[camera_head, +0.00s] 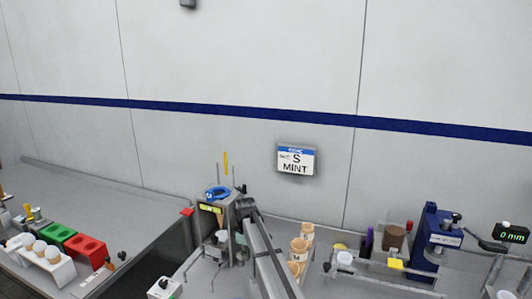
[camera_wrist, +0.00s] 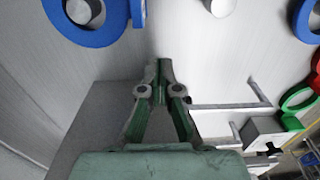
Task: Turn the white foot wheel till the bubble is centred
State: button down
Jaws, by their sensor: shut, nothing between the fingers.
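My gripper (camera_wrist: 160,80) is shut and empty in the wrist view, its fingertips together above a pale grey surface. In the head view my arm reaches up from the bottom edge beside a grey machine, and the fingertips cannot be made out. A white round knob-like part (camera_head: 345,257) sits on the bench right of the cones, and another white round part (camera_head: 503,294) shows at the bottom right. I cannot tell whether either is the foot wheel. No bubble can be made out in either view.
A grey machine with a blue ring on top (camera_head: 217,193) stands left of my arm. Cones (camera_head: 299,249) and a blue device (camera_head: 432,235) stand to its right. In the wrist view, a blue ring (camera_wrist: 85,39), a green ring (camera_wrist: 285,102) and grey bars (camera_wrist: 232,106) lie near my gripper.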

jog(key=shift+d+r, duration=0.1)
notch_tip(320, 180, up, 6)
jog(key=p, duration=0.2)
jog(key=shift+d+p, duration=0.15)
jog(key=shift+p, duration=0.25)
